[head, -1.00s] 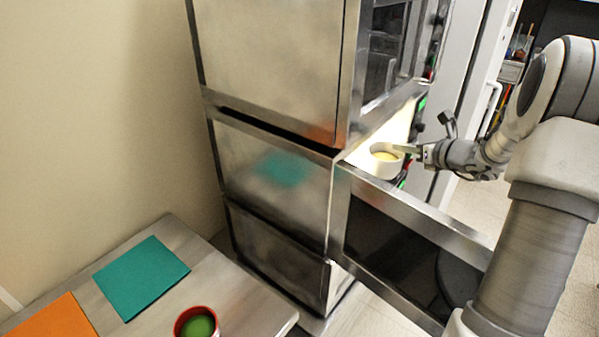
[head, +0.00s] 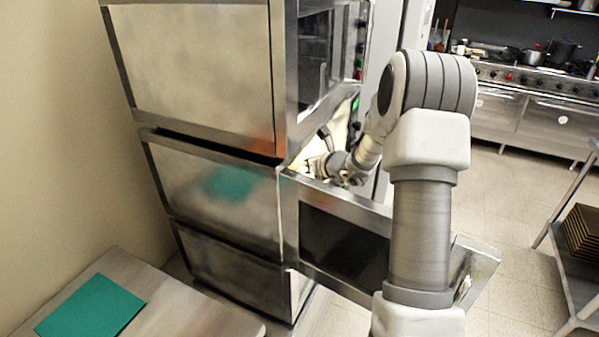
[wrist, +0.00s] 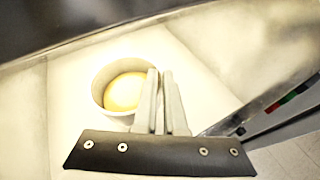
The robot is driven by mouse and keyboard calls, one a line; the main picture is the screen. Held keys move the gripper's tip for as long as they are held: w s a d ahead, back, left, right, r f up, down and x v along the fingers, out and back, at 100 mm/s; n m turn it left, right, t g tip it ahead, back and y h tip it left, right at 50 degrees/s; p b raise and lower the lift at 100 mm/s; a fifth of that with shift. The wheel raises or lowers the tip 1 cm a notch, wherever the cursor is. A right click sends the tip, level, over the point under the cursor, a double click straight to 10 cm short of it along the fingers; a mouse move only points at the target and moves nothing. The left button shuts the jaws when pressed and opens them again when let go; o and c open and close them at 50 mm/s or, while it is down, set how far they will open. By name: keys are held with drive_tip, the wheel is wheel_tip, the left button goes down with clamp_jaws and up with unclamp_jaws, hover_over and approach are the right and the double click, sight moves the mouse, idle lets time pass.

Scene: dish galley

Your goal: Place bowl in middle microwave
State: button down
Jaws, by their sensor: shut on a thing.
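The bowl (wrist: 103,94) is white and round with something yellow inside. In the wrist view it is inside the lit, pale cavity of the middle microwave. My gripper (wrist: 160,80) is shut on the bowl's right rim. Whether the bowl rests on the cavity floor (wrist: 70,130) I cannot tell. In the head view the middle microwave (head: 205,195) is in a steel stack with its door (head: 340,205) open, and my gripper (head: 312,168) reaches into its opening. The bowl is hidden there.
Another microwave (head: 200,75) is above and one (head: 235,275) below. A steel table (head: 190,310) with a teal mat (head: 90,305) stands at lower left. A rack with brown trays (head: 583,232) is at right, and a stove (head: 530,105) is at the back. Open floor lies between.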

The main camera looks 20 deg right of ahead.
drive_tip(key=shift+f, duration=1.85)
drive_tip(key=shift+f, duration=0.15)
drive_tip(key=c, duration=1)
unclamp_jaws()
drive_tip(key=shift+s+d+r, duration=0.1)
drive_tip(key=shift+r, duration=0.1)
drive_tip(key=v, duration=1.1)
drive_tip(key=shift+s+r+b, duration=0.15)
drive_tip(key=shift+s+b, duration=0.2)
drive_tip(key=shift+b, duration=0.1)
